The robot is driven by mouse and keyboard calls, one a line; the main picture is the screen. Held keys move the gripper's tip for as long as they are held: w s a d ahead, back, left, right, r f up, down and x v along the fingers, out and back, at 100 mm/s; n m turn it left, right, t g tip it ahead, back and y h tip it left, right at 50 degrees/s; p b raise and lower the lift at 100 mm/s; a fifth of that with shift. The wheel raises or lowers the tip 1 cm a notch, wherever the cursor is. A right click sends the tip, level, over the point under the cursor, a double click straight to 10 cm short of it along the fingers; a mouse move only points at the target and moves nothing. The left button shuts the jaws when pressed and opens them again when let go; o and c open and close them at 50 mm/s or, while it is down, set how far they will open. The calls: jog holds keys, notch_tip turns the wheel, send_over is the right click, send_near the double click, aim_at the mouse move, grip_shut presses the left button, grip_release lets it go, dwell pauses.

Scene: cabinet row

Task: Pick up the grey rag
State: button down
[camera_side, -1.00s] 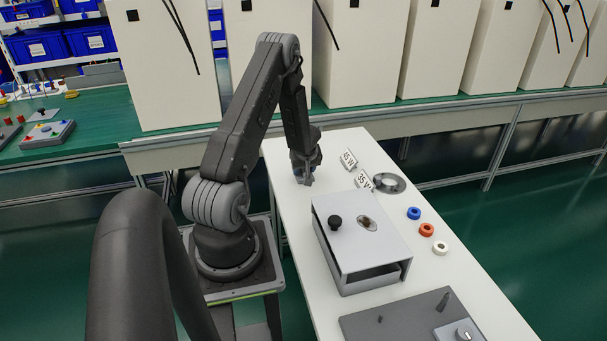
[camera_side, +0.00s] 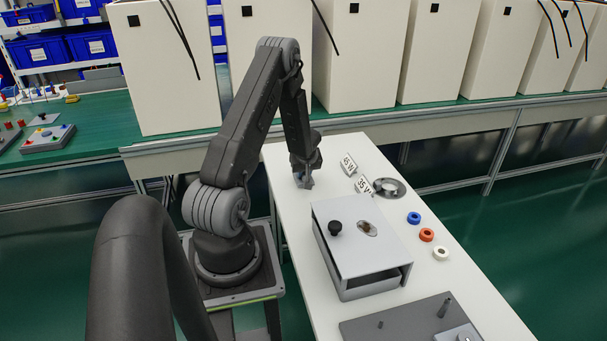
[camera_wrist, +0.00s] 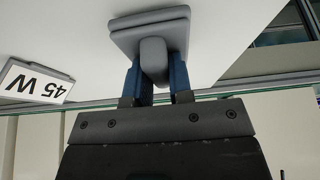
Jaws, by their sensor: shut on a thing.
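The grey rag (camera_wrist: 150,32) shows in the wrist view as a flat, layered grey square pad with a rounded grip standing on it. My gripper (camera_wrist: 155,75) has its two blue fingers on either side of that grip, shut on it. The pad is at the white table top; I cannot tell whether it touches or is just above it. In the side view my gripper (camera_side: 303,183) is low over the far left part of the white table, and the rag is too small and hidden to make out there.
A "45 W" sign (camera_wrist: 35,82) stands near my gripper, also in the side view (camera_side: 349,165). White cabinets (camera_side: 355,60) line the back.

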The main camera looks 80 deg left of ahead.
jog(key=shift+r, duration=4.75)
